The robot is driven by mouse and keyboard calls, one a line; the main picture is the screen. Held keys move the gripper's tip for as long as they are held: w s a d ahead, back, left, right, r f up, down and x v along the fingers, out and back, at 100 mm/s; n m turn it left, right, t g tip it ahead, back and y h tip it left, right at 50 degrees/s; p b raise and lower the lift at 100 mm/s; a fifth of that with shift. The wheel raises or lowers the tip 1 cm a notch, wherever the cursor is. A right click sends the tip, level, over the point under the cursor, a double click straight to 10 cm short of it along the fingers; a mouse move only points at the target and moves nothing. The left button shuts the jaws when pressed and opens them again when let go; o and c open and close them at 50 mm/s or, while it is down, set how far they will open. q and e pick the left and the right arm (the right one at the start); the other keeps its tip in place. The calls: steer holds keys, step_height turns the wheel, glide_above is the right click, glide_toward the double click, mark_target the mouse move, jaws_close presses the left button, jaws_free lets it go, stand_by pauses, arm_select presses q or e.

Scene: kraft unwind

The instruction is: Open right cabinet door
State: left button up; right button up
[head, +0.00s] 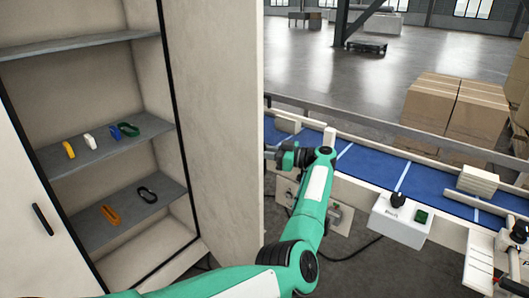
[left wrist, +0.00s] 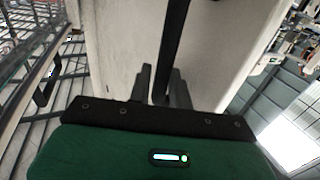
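The cabinet's right door (head: 215,130) stands swung wide open, its pale inner face toward me in the head view. Its outer face (left wrist: 120,45) fills the middle of the left wrist view, with a dark bar handle (left wrist: 175,45) on it. My left gripper (head: 272,155) is at the door's free edge, its fingertips partly hidden behind the door in the head view. In the left wrist view its fingers (left wrist: 161,88) sit close on both sides of the handle. The handle is hidden in the head view. My right gripper is not in view.
The left door (head: 25,190) has a dark handle (head: 43,220). Cabinet shelves (head: 110,150) hold several small coloured items. A blue conveyor (head: 375,165) with a control box (head: 400,218) stands close on the right. Cardboard boxes (head: 455,105) stand behind it.

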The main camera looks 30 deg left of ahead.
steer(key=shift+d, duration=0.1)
arm_select(q)
steer(key=b+v, duration=0.6)
steer(key=v, duration=0.7)
steer(key=shift+d, duration=0.4)
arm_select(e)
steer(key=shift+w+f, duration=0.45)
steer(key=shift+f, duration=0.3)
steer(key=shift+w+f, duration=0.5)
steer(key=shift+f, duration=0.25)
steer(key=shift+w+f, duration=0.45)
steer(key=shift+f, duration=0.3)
